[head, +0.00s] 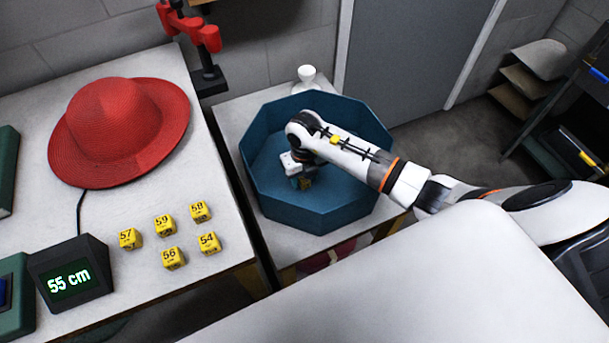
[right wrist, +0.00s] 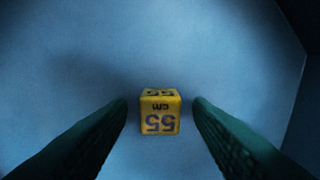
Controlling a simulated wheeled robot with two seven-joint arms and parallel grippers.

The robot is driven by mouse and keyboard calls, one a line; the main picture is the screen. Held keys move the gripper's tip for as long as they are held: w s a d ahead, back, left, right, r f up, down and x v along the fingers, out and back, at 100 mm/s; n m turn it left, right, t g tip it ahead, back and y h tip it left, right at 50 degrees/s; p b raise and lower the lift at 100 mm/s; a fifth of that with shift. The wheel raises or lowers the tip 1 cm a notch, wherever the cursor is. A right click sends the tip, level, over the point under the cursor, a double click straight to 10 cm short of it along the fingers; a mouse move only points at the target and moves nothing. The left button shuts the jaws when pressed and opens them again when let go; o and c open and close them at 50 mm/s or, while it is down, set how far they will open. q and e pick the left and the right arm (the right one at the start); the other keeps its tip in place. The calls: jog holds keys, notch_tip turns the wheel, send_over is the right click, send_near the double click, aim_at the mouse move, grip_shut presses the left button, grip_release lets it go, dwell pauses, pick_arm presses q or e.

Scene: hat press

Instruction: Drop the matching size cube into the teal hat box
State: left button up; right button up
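The teal octagonal hat box (head: 320,212) stands open on a light table at the centre of the head view. My right gripper (head: 303,182) reaches down inside it. In the right wrist view the green fingers (right wrist: 160,108) are spread, with a gap on each side of a yellow cube marked 55 cm (right wrist: 160,112). The cube is inside the box; whether it rests on the floor is hard to tell. In the head view the cube (head: 306,184) is partly hidden by the gripper. A display (head: 69,280) reads 55 cm. My left gripper is not in view.
Several yellow cubes, marked 57, 59, 58, 56 and 54, including the 56 cube (head: 173,258), sit on the left table. A red hat (head: 120,130) lies behind them. A white object (head: 306,76) stands behind the box. A white surface (head: 450,290) fills the lower right.

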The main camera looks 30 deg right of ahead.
notch_tip(320, 180, up, 12)
dwell(0.7)
